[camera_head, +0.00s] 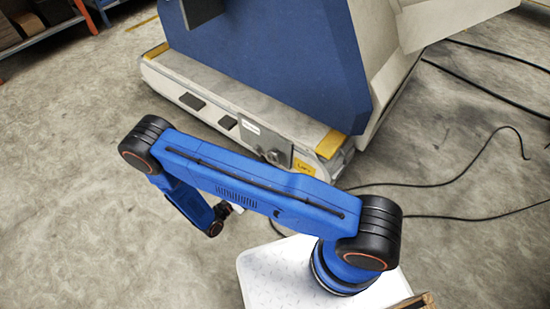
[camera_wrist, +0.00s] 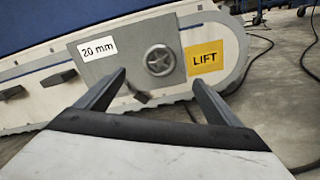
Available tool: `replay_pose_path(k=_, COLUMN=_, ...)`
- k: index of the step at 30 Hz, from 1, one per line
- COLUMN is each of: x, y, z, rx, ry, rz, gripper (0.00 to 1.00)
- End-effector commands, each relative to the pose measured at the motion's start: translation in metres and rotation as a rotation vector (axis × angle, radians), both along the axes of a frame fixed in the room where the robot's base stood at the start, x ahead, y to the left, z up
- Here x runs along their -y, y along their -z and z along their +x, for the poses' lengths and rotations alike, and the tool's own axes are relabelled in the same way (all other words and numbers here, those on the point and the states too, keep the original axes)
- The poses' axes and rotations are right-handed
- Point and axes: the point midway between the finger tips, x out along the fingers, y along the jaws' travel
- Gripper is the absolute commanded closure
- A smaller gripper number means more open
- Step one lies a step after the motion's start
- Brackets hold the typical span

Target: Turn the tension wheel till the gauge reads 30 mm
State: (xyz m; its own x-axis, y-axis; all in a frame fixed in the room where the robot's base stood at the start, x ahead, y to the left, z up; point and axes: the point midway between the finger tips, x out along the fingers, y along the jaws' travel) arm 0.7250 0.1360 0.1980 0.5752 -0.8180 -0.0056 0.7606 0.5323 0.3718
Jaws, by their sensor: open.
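The tension wheel (camera_wrist: 160,60) is a round metal knob with a star-shaped centre on a grey plate (camera_wrist: 119,55) on the machine's side. The gauge (camera_wrist: 98,48) is a white label at the plate's upper left and reads 20 mm. In the wrist view my gripper (camera_wrist: 158,82) is open and empty, its two fingers apart and pointing toward the wheel, which shows between them. I cannot tell the exact gap. In the head view the wheel (camera_head: 273,156) is small beside the gauge label (camera_head: 250,126), and my arm hides part of that area.
A yellow LIFT label (camera_wrist: 205,58) is right of the wheel. A small dark piece (camera_wrist: 141,97) hangs below the plate. The large blue and white machine (camera_head: 270,60) stands behind my arm. Black cables (camera_head: 455,183) lie on the concrete floor at right. Floor at left is clear.

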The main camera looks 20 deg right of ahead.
Motion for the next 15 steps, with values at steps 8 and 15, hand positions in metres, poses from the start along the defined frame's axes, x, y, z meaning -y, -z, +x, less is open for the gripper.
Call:
replay_pose_path(k=8, x=0.009, y=0.007, z=0.005, rx=-0.003, ry=-0.015, rz=-0.010, gripper=0.13)
replay_pose_path(k=15, x=0.036, y=0.006, z=0.025, rx=-0.002, ry=-0.013, rz=-0.009, gripper=0.13)
